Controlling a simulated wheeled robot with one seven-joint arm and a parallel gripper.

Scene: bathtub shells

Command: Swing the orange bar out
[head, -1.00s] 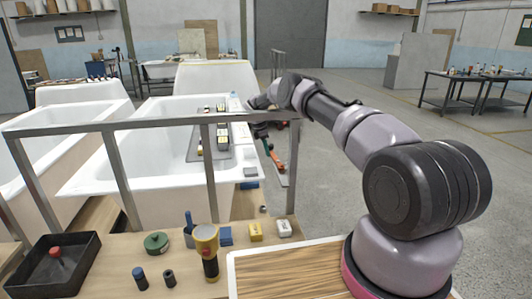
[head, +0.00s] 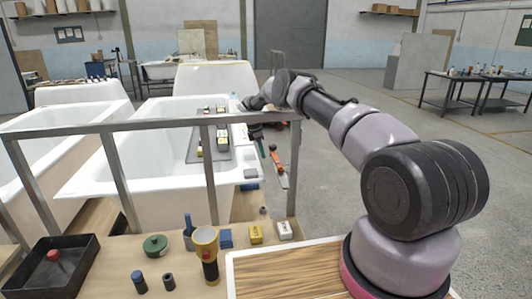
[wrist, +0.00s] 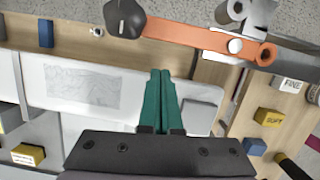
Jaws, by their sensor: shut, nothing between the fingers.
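The orange bar (wrist: 195,36) runs across the top of the wrist view.
A metal rail (head: 150,123) crosses in front of the white bathtub (head: 110,165). A yellow flashlight (head: 207,245) stands on the near bench.

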